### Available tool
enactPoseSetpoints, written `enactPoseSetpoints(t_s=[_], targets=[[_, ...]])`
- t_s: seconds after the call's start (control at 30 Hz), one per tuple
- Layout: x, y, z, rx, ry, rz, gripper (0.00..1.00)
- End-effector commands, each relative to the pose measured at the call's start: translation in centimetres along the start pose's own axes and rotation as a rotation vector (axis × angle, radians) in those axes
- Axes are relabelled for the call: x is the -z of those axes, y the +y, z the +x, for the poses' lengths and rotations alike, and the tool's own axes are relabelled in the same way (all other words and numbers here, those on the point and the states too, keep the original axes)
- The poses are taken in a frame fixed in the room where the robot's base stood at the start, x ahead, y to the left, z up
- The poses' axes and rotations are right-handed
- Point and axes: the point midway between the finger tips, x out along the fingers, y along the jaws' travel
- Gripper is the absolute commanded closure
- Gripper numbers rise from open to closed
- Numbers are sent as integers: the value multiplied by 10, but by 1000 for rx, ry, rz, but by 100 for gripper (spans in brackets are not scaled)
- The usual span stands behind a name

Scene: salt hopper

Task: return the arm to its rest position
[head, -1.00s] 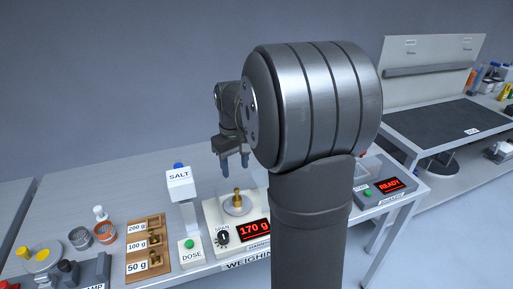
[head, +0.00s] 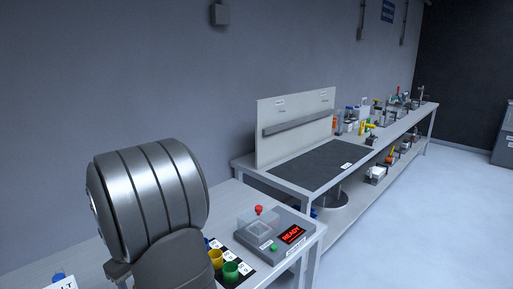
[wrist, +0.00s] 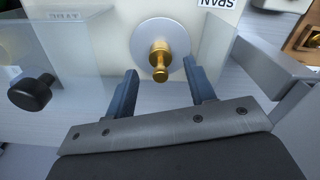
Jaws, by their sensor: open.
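My gripper (wrist: 163,84) is open in the wrist view, its two blue-grey fingers apart with nothing gripped. A brass weight (wrist: 158,55) stands on the round metal pan (wrist: 145,40) of the white scale (wrist: 112,14). It appears beyond and between the fingertips; the picture does not show clearly how far off it is. In the head view my arm's large grey joint fills the lower left, and the gripper and the weight are out of view.
A clear panel with a black knob (wrist: 32,92) is left in the wrist view; part of a wooden weight holder (wrist: 297,42) is upper right.

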Motion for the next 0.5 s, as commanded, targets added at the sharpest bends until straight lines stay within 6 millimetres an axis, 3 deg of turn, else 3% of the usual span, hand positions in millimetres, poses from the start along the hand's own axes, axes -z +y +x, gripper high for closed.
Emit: enactPoseSetpoints(t_s=[0.5], targets=[[0,0,-4,0,-1,0,50]])
